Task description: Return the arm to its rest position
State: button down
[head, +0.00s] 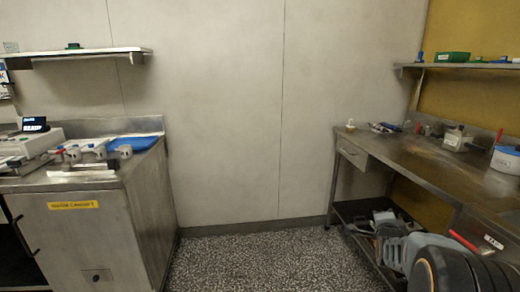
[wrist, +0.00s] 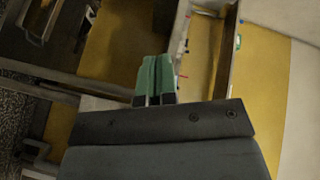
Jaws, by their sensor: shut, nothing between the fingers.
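My gripper (wrist: 156,62) shows in the wrist view, its two green fingers side by side and pressed together. Nothing is held between them. The fingers point away from the wrist camera toward a bench edge and shelf, seen at a steep tilt, and I see no contact with either. In the head view, dark rounded parts of my arm fill the bottom right corner, in front of the right bench (head: 400,152). I cannot make out my fingertips in the head view.
A steel cabinet (head: 112,222) with a blue tray (head: 133,144) on top stands at left. Wall shelves hang at left (head: 90,52) and right (head: 475,66). A white tub (head: 506,160) stands on the right bench. The speckled floor (head: 270,262) between is clear.

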jog(key=s+a+r+n+g+y+p, duration=0.2)
jog(key=s+a+r+n+p, duration=0.1)
jog(key=a+r+n+p, duration=0.25)
jog(key=s+a+r+n+g+y+p, duration=0.2)
jog(key=s+a+r+n+p, duration=0.15)
jog(key=a+r, duration=0.35)
jog(key=s+a+r+n+g+y+p, duration=0.1)
jog(key=s+a+r+n+g+p, duration=0.2)
jog(key=s+a+n+p, duration=0.2)
jog(key=s+a+r+n+g+y+p, duration=0.1)
jog(key=s+a+r+n+g+p, duration=0.2)
jog(key=s, duration=0.9)
jog(key=a+n+g+p, duration=0.1)
jog(key=a+n+p, duration=0.1)
jog(key=a+p, duration=0.1)
jog(key=shift+a+y, duration=0.35)
jog(key=shift+y, duration=0.05)
jog(key=shift+s+d+r, duration=0.1)
